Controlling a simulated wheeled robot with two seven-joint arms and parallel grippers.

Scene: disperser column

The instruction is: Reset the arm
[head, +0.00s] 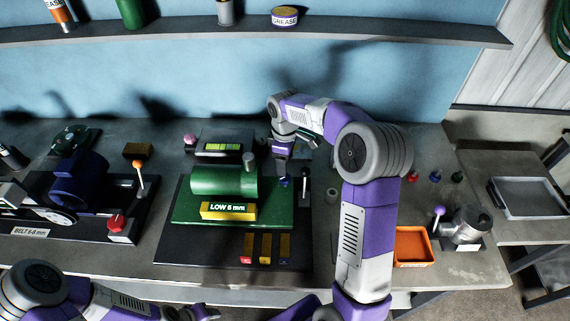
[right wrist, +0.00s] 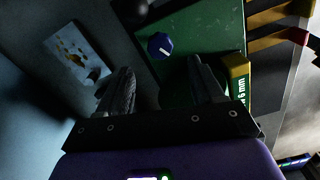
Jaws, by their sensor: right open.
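My right arm reaches in from the bottom right of the head view and bends over the bench. Its gripper (head: 283,152) hangs above the right end of the green machine (head: 222,181). In the right wrist view the gripper (right wrist: 160,80) has its two fingers apart with nothing held between them. A blue knob (right wrist: 160,45) on the green base plate (right wrist: 195,25) shows beyond the fingers, apart from them.
A blue motor (head: 78,182) with an orange-topped lever is at the left. An orange tray (head: 413,246) and a grey cylindrical fixture (head: 467,225) are at the right. A shelf (head: 400,29) runs along the wall above.

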